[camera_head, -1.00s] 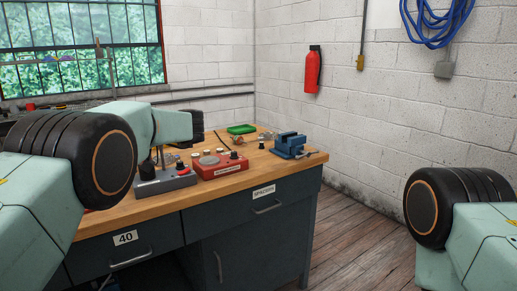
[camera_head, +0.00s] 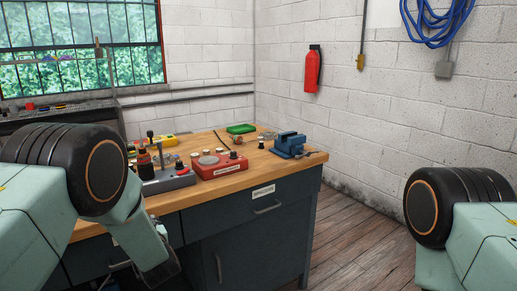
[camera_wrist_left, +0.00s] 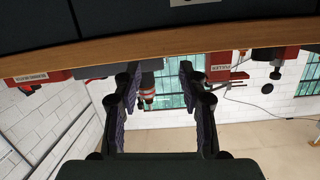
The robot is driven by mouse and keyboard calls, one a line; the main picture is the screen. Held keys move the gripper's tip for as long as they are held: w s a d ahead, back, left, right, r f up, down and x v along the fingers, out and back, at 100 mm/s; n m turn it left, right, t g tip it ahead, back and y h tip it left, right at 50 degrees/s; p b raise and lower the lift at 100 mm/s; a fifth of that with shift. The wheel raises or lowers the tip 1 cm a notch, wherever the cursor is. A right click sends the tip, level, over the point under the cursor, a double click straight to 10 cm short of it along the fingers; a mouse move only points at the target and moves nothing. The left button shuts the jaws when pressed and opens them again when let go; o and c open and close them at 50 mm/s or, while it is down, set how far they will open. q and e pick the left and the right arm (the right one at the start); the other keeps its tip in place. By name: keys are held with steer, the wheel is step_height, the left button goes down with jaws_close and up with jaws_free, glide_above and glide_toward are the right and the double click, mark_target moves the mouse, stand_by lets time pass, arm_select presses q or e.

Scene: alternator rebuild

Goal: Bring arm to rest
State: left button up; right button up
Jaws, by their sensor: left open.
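My left arm (camera_head: 148,240) comes in from the left in the head view. Its forearm hangs down in front of the bench's drawer front. That view is upside down, with the bench edge across the top. A red-and-dark object on the bench shows in the gap, apart from the fingers. My right arm (camera_head: 465,225) shows at the lower right of the head view. Its gripper is not in view.
The wooden workbench (camera_head: 228,188) holds a red fixture (camera_head: 220,164), a grey fixture (camera_head: 168,181), a blue vise (camera_head: 290,145), a green tray (camera_head: 240,128) and a yellow item (camera_head: 163,140). A red extinguisher (camera_head: 312,70) hangs on the wall. The floor right of the bench is clear.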

arm_select(q)
steer(key=s+d+f+m+g+h, duration=0.2)
steer(key=s+f+g+h, duration=0.1)
steer(key=s+f, duration=0.7)
steer(key=s+d+f+m+g+h, duration=0.1)
steer(key=s+d+f+g+h, duration=0.2)
steer(key=s+f, duration=0.65)
steer(key=s+d+f+m+g+h, duration=0.1)
steer(key=s+g, duration=0.2)
steer(key=s, duration=1.2)
steer(key=s+d+m+g+h, duration=0.1)
steer(key=s+g, duration=0.3)
steer(key=s, duration=1.1)
steer(key=shift+d+f+h, duration=0.4)
steer(key=shift+d, duration=0.3)
